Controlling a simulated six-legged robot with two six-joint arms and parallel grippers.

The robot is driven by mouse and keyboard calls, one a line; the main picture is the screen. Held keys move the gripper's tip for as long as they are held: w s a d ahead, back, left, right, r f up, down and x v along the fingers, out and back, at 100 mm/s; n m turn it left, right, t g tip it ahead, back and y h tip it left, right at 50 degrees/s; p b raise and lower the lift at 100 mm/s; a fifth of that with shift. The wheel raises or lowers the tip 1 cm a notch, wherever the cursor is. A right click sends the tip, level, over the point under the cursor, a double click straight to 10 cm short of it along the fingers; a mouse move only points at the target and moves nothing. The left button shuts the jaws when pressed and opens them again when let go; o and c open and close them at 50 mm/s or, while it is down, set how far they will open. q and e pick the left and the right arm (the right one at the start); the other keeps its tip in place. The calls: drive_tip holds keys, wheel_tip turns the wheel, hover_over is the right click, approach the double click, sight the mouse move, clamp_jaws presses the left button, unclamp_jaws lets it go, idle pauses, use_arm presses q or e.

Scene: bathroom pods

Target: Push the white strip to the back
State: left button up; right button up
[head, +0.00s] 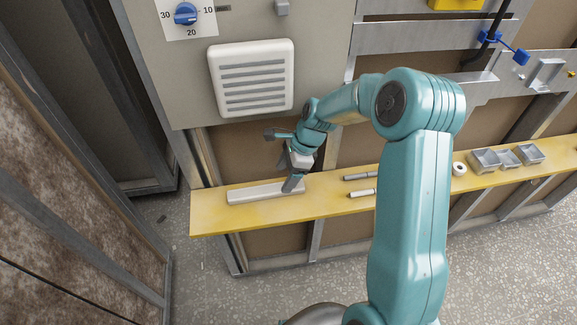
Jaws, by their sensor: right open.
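The white strip (258,193) is a long, narrow bar lying flat on the left part of the yellow shelf (212,222). It lies lengthwise along the shelf, with a band of bare yellow in front of it. My right gripper (288,178) reaches down over the right end of the strip, with its fingers apart. One finger is at the strip's right end and hides a little of it; I cannot tell whether it touches. My left gripper is out of the picture.
A white vent grille (252,78) and a blue dial (186,14) are on the panel above. To the right on the shelf lie a grey rod (361,176), a white rod (361,193), a white roll (459,169) and grey metal boxes (485,161). The shelf's left end is clear.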

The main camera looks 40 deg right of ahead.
sight(276, 188)
drive_tip(key=x, duration=0.5)
drive_tip(key=shift+w+f, duration=0.1)
drive_tip(key=shift+w, duration=0.05)
drive_tip(key=c, duration=1.2)
